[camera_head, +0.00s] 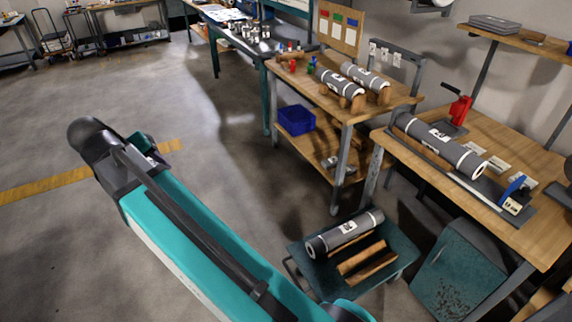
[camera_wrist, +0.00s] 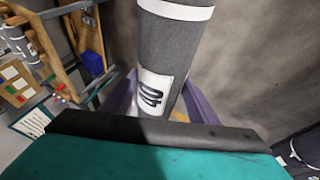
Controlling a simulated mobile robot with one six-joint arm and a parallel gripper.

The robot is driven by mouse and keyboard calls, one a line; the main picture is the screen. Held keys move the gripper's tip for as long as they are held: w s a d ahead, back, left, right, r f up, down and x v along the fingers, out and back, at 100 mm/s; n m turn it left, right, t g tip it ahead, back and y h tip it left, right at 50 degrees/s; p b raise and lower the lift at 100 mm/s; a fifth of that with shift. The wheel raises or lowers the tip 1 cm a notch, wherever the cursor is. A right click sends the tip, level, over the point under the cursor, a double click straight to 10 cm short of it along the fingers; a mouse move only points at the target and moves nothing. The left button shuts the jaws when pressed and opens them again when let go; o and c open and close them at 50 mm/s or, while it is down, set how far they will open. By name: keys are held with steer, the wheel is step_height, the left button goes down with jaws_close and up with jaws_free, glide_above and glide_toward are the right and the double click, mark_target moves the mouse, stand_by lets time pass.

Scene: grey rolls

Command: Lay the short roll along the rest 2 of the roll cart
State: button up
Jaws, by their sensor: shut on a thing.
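In the wrist view my gripper (camera_wrist: 158,98) is shut on a grey roll (camera_wrist: 175,45) with a white label and a white band. The roll runs up out of the picture, so its full length is hidden. In the head view my teal arm hides the gripper and the held roll. A low teal cart (camera_head: 403,262) carries one grey roll (camera_head: 345,234) with a white label. Beside that roll lie bare wooden rest bars (camera_head: 366,260). A wooden-topped cart behind bears two more grey rolls (camera_head: 341,86) on wooden cradles. No rest numbers are readable.
A workbench (camera_head: 510,150) at the right bears a long grey roll (camera_head: 440,145), a red tool (camera_head: 459,108) and a blue tool. A blue bin (camera_head: 297,120) sits on the wooden cart's lower shelf. A teal bin (camera_head: 458,270) stands under the workbench. The floor at left is clear.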

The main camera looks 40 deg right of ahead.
steer(key=s+d+f+m+g+h+b, duration=0.15)
steer(key=s+d+f+m+b, duration=0.3)
steer(key=d+f+b, duration=0.9)
steer(key=s+d+f+m+g+b, duration=0.3)
steer(key=d+f+m+b, duration=0.25)
steer(key=d+f, duration=1.5)
steer(key=s+d+f+m+g+y+b, duration=0.1)
steer(key=s+d+f+m+b, duration=0.3)
steer(key=s+d+f+b, duration=0.5)
steer(key=s+d+f+m+g+y+b, duration=0.2)
steer(key=s+d+f+b, duration=0.8)
steer(key=s+d+f, duration=0.7)
steer(key=s+d+m+g, duration=0.1)
steer(key=s+d+m, duration=0.1)
steer(key=s+d, duration=0.4)
steer(key=shift+s+d+m, duration=0.2)
steer(key=shift+s+m, duration=0.15)
steer(key=shift+m, duration=0.05)
steer(key=shift+g, duration=0.25)
steer(key=shift+f+b, duration=1)
steer(key=shift+f, duration=3.2)
steer(key=shift+a+f, duration=0.1)
steer(key=shift+f, duration=0.35)
